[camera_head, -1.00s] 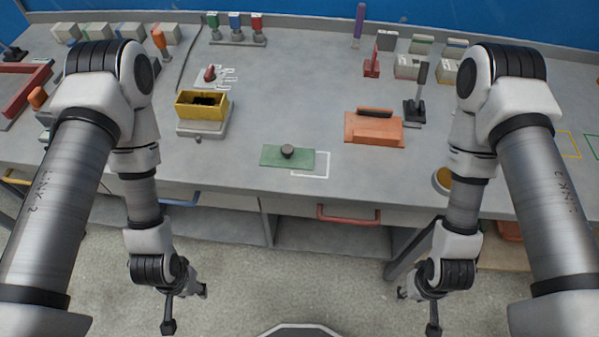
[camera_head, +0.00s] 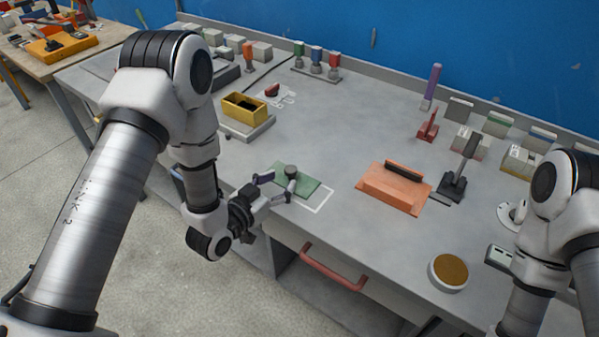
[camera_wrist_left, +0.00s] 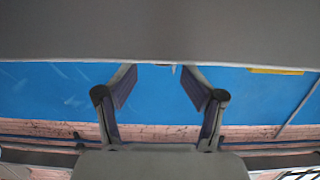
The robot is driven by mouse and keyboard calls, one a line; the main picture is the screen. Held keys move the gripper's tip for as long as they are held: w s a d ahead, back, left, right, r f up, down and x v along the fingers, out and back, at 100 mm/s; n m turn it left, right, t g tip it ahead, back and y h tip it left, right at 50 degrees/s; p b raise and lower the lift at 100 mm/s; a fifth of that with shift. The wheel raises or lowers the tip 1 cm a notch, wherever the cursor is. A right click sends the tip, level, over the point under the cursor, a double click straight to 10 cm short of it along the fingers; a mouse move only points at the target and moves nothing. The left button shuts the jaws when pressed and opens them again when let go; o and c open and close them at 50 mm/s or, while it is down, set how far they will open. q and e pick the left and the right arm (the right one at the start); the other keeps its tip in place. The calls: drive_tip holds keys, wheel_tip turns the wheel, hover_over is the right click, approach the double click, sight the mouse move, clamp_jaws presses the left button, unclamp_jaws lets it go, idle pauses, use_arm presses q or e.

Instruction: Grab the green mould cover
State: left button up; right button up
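The green mould cover (camera_head: 307,186) is a flat green plate with a dark round knob (camera_head: 291,171) on top. It lies on the grey bench near its front edge, partly over a white outlined rectangle (camera_head: 318,204). My left gripper (camera_head: 276,188) is at the cover's near left edge, its two fingers spread apart toward the knob. The left wrist view (camera_wrist_left: 160,95) shows the same fingers apart with nothing visible between them; the cover is not recognisable there. Whether a finger touches the cover I cannot tell. My right gripper is outside the frames.
An orange panel block (camera_head: 390,190) lies right of the cover. A yellow box (camera_head: 244,109) stands at the back left. A black-handled tool (camera_head: 455,180) and a round dish (camera_head: 448,272) are further right. A red drawer handle (camera_head: 330,268) sticks out below the bench edge.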

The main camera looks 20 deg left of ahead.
sight(291, 168)
use_arm(q)
drive_tip(key=p+x, duration=0.1)
drive_tip(key=x, duration=0.1)
drive_tip(key=r+x, duration=0.1)
drive_tip(key=x, duration=0.1)
drive_tip(key=shift+w+a+f+p, duration=0.1)
drive_tip(key=shift+w+p, duration=0.25)
drive_tip(key=shift+w, duration=0.05)
drive_tip(key=shift+w+f, duration=0.2)
drive_tip(key=shift+w, duration=0.15)
drive_tip(key=shift+s, duration=0.15)
clamp_jaws()
drive_tip(key=shift+r, duration=0.15)
